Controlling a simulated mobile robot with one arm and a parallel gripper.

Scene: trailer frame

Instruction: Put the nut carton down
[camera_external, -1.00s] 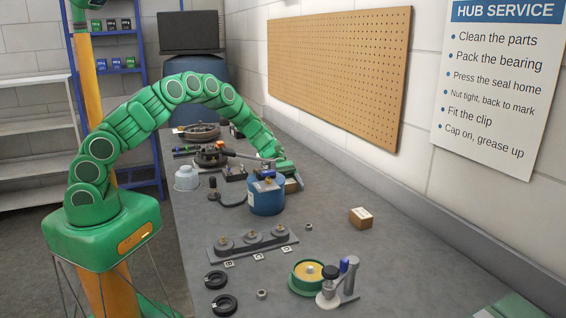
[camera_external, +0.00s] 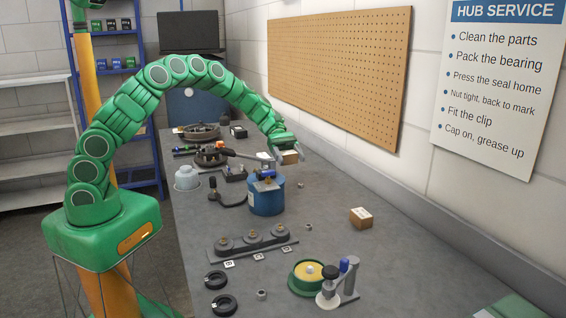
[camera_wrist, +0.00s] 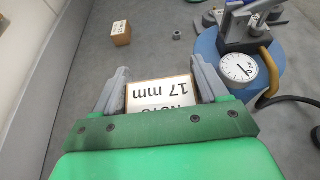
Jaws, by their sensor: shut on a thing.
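The nut carton (camera_wrist: 160,92) is a small cardboard box with a white label reading "17 mm". In the wrist view it sits between the two grey fingers of my gripper (camera_wrist: 161,84), which is shut on it. In the external view my gripper (camera_external: 281,153) holds the carton (camera_external: 291,157) in the air above the bench, just behind and above the blue drum. The carton's underside is hidden.
A similar carton (camera_external: 361,218) stands on the bench (camera_external: 330,240) to the right. The blue drum (camera_external: 266,201) carries a gauge (camera_wrist: 239,67) and a clamp. Loose nuts (camera_external: 308,227) lie nearby. Bench around the second carton is clear.

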